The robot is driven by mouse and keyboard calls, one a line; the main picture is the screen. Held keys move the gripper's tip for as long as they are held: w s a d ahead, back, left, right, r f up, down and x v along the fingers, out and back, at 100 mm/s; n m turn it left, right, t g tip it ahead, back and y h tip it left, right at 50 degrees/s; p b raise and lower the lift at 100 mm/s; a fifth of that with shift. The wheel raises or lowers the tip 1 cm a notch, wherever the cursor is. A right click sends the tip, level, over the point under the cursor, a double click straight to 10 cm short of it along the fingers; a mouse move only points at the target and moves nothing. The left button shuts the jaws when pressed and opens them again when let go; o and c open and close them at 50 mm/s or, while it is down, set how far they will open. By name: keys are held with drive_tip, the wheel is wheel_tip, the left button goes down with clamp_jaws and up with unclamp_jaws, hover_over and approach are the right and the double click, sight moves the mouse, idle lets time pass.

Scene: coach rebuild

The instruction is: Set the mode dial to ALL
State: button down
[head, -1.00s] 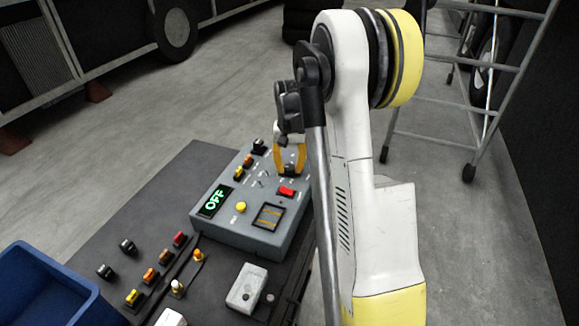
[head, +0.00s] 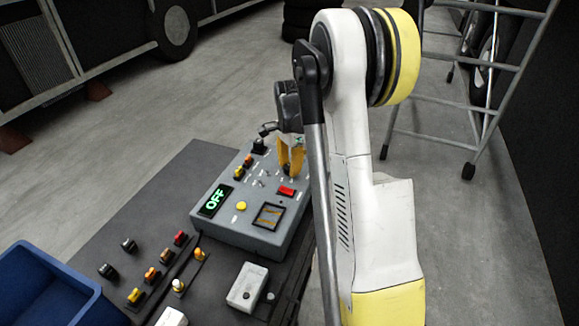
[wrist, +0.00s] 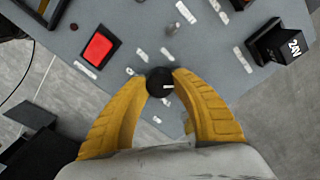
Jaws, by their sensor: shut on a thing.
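The mode dial (wrist: 160,82) is a round black knob with a white pointer line, seen in the wrist view on the grey control box. The pointer lies toward the right in that view. Small white labels surround it, too blurred to read. My gripper (wrist: 159,84) has its two yellow fingers closed on opposite sides of the dial. In the head view my gripper (head: 290,165) is at the far right part of the control box (head: 225,228), and the dial is hidden behind the fingers. The green display (head: 215,200) reads OFF.
The box carries a red rocker switch (head: 286,191), a yellow button (head: 241,206), a framed gauge window (head: 268,216) and a black block marked 24V (wrist: 278,44). Several coloured plugs and a blue bin (head: 45,285) lie to the left.

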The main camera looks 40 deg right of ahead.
drive_tip(key=m, duration=0.4)
drive_tip(key=shift+m, duration=0.3)
drive_tip(key=m, duration=0.3)
drive_tip(key=shift+m, duration=0.4)
drive_tip(key=m, duration=0.4)
drive_tip(key=shift+m, duration=1.7)
drive_tip(key=c, duration=1)
unclamp_jaws()
